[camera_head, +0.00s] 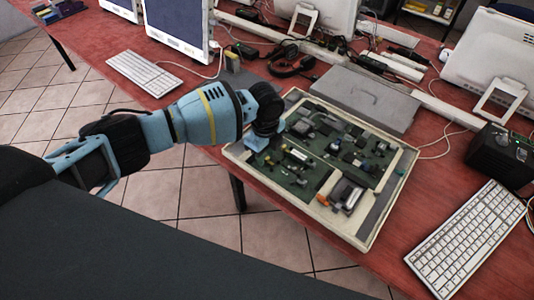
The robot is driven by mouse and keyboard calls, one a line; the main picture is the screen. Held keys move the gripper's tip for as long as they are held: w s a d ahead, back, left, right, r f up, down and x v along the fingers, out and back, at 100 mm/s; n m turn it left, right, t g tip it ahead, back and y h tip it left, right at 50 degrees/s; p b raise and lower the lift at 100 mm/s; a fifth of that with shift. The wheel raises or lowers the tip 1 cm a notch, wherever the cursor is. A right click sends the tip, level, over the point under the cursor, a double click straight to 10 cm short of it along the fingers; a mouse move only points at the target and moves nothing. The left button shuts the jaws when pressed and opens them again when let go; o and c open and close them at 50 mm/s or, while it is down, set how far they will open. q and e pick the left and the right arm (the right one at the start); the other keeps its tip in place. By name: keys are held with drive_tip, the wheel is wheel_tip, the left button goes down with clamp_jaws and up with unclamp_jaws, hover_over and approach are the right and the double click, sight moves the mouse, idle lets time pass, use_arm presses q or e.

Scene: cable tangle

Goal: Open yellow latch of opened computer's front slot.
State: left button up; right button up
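The opened computer (376,226) lies flat on the red table as a shallow pale case with a green circuit board inside. Near its front is a light grey slot-like part (347,194) with a small orange-yellow piece (323,200) at its left end. This piece may be the yellow latch, but it is too small to tell its position. My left gripper (257,141) is low over the left part of the board, left of and behind the orange-yellow piece, apart from it. Its fingers are small and partly hidden by the wrist, so its opening is unclear. My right gripper is not in view.
A grey panel (364,99) lies behind the case. A white keyboard (468,238) and a black box (501,156) are to the right. Headphones (291,60), cables and monitors stand farther back. Another keyboard (143,73) is at the back left.

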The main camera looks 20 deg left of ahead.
sight(266, 157)
use_arm(q)
drive_tip(key=shift+o, duration=0.4)
drive_tip(key=shift+d, duration=0.1)
drive_tip(key=shift+r, duration=0.35)
wheel_tip(266, 157, up, 6)
drive_tip(key=shift+r+p, duration=0.1)
drive_tip(key=shift+p, duration=0.2)
drive_tip(key=shift+r, duration=0.45)
